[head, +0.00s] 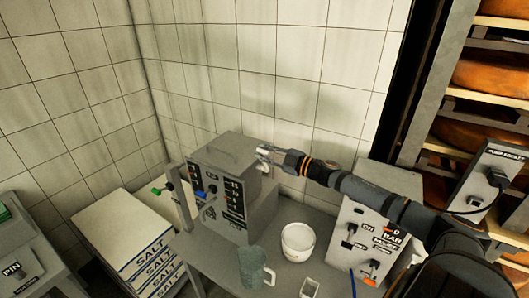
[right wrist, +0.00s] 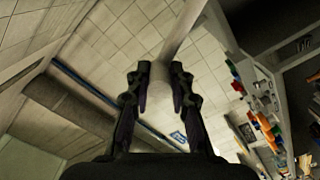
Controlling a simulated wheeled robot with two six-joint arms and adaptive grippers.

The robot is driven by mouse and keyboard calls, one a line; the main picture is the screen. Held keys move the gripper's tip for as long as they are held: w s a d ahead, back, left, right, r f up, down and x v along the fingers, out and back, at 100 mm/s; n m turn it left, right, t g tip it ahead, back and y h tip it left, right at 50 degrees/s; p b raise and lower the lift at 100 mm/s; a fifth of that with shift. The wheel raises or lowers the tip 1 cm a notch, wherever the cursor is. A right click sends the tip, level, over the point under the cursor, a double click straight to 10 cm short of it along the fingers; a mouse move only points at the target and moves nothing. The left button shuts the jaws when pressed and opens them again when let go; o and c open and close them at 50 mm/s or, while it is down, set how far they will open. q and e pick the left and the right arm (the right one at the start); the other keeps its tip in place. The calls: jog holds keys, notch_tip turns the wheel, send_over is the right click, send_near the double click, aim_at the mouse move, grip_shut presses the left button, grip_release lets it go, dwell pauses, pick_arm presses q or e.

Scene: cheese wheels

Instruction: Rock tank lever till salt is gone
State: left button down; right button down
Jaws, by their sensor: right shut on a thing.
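My right gripper (head: 266,153) is at the upper right edge of a grey box with a labelled front panel (head: 225,200), seen in the head view. In the right wrist view, the gripper (right wrist: 161,88) has its two dark fingers on either side of a pale round bar (right wrist: 184,26) and is shut on it. The bar looks like the lever, but its lower end and its joint to the tank are hidden. I cannot see loose salt or into any tank. My left gripper is not in view.
Stacked SALT bags (head: 150,262) stand left of the bench. A white bowl (head: 298,241) and a grey-green jug (head: 254,270) stand on the bench. A machine marked BAR (head: 367,222) is under my right arm. Racked cheese wheels (head: 490,78) are at right; tiled walls close the back.

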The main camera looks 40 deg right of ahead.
jog(key=shift+f, duration=0.2)
jog(key=c, duration=1.2)
grip_release()
jog(key=shift+d, duration=0.15)
jog(key=shift+r, duration=0.1)
